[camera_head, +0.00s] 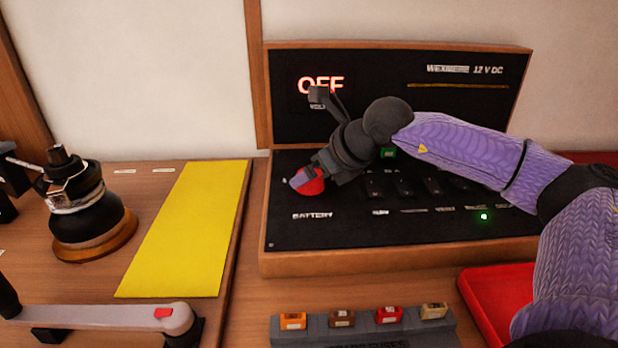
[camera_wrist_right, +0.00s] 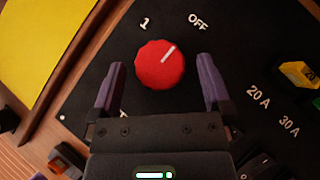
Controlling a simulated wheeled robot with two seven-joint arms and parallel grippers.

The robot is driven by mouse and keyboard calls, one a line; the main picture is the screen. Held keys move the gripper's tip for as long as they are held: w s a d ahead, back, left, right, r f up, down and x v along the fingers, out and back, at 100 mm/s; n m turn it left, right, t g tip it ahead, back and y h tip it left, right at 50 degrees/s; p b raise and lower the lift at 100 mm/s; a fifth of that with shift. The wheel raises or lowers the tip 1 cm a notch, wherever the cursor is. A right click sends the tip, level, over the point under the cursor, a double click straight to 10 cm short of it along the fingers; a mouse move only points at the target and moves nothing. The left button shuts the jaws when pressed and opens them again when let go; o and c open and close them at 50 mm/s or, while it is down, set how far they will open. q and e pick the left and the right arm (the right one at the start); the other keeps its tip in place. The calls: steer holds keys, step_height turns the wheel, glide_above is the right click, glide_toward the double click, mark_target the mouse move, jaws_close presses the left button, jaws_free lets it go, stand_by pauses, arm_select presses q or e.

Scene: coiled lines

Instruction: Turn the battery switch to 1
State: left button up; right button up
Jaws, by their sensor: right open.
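The battery switch is a round red knob (camera_wrist_right: 158,70) on the black panel (camera_head: 350,228). In the right wrist view its white pointer line aims at the "OFF" mark (camera_wrist_right: 198,22); the "1" mark (camera_wrist_right: 145,23) is to the left of that. In the head view the knob (camera_head: 306,182) is partly covered by my right gripper (camera_head: 322,174). My right gripper is open and empty, its purple-grey fingers spread on either side below the knob in the wrist view, with a gap to each side. Contact with the knob cannot be seen. My left gripper is out of view.
A red "OFF" display (camera_head: 321,85) glows on the upright panel. A fuse block (camera_head: 360,335) stands in front, a red tray (camera_head: 490,290) at right. A winch (camera_head: 92,215), a yellow mat (camera_head: 195,225) and a grey handle (camera_head: 95,318) are at left.

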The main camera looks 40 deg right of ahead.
steer(key=shift+x, duration=0.9)
steer(key=c, duration=1.2)
